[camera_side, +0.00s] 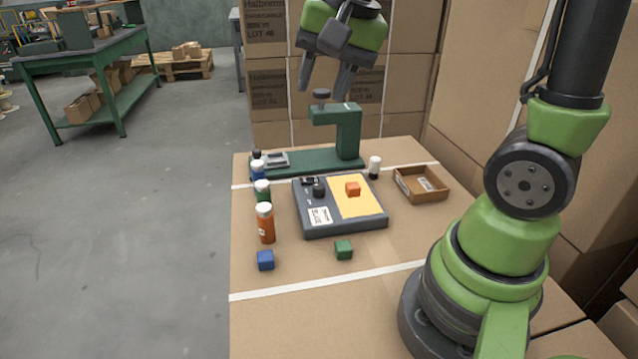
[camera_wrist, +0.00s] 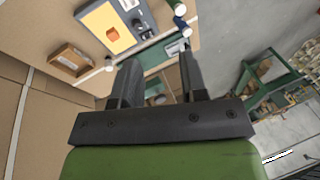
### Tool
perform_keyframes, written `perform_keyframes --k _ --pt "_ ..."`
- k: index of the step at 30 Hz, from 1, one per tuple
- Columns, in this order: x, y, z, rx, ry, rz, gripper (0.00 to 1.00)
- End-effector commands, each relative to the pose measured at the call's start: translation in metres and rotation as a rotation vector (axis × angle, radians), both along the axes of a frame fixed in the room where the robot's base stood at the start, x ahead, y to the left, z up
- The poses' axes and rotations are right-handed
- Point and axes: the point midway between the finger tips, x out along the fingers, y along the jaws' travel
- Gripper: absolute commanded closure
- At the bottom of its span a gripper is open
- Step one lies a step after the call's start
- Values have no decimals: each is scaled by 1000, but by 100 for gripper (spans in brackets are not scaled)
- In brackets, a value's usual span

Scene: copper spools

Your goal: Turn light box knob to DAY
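The light box (camera_side: 340,226) is a dark grey case lying on the cardboard-topped work surface. My gripper (camera_side: 326,90) is high above the back of the surface, near the green press. Its fingers (camera_wrist: 157,75) are apart and empty.
A green press-like stand (camera_side: 348,135) rises behind the box. Several capped bottles, including an orange one (camera_side: 266,225), line the left. A blue cube (camera_side: 265,260) and green cube (camera_side: 344,250) lie in front. An open cardboard tray (camera_side: 427,196) is right. Stacked cartons (camera_side: 268,95) stand behind.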

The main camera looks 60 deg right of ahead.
Motion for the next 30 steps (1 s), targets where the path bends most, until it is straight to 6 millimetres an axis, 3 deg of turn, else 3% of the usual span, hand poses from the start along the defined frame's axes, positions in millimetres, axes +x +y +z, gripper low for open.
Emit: perform_keyframes --k 6,13,23,30 --pt "50 -48 -63 50 187 -326 60" --pt "69 -86 -130 72 318 -586 60" --pt "71 -97 -168 74 359 -669 60" --pt "69 -96 -213 75 360 -666 60"
